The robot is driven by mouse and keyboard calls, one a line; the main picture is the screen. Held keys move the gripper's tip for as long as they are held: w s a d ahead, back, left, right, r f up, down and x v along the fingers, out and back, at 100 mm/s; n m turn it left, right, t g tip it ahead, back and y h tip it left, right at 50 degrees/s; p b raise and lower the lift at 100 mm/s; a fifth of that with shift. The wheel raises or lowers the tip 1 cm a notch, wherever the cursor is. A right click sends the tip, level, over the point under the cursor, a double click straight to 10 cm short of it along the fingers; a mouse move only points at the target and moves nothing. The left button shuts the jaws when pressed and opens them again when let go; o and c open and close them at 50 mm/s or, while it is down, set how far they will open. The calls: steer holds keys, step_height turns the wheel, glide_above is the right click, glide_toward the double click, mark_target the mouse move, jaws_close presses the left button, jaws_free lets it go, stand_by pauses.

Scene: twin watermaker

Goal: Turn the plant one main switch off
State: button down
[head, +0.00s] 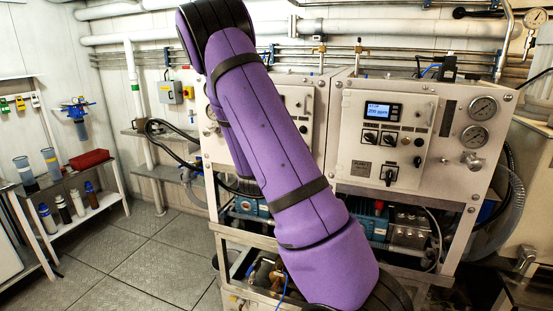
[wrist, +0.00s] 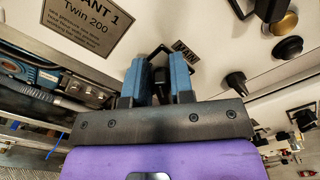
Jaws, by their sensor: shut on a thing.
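In the wrist view, my gripper (wrist: 157,68) has its two blue fingers closed on the black handle of the plant one main switch (wrist: 160,80). A tilted MAIN label (wrist: 187,51) is just right of the fingertips, and a PLANT 1 Twin 200 nameplate (wrist: 88,27) is at the upper left. The handle is mostly hidden between the fingers, so I cannot tell its exact angle. In the head view, my purple arm covers much of the left cabinet's panel (head: 297,100), and my gripper is hidden there.
The right cabinet has its own panel (head: 385,135) with a lit display (head: 383,111), several knobs and a similar black switch (head: 390,176). In the wrist view, a black knob (wrist: 236,81) and a brass button (wrist: 285,22) are right of my gripper. The floor (head: 150,265) at left is clear.

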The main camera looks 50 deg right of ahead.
steer(key=c, duration=1.1)
jaws_free()
steer(key=shift+c, duration=0.2)
steer(key=shift+a, duration=0.1)
steer(key=v, duration=1)
steer(key=shift+a, duration=0.35)
steer(key=shift+s, duration=0.1)
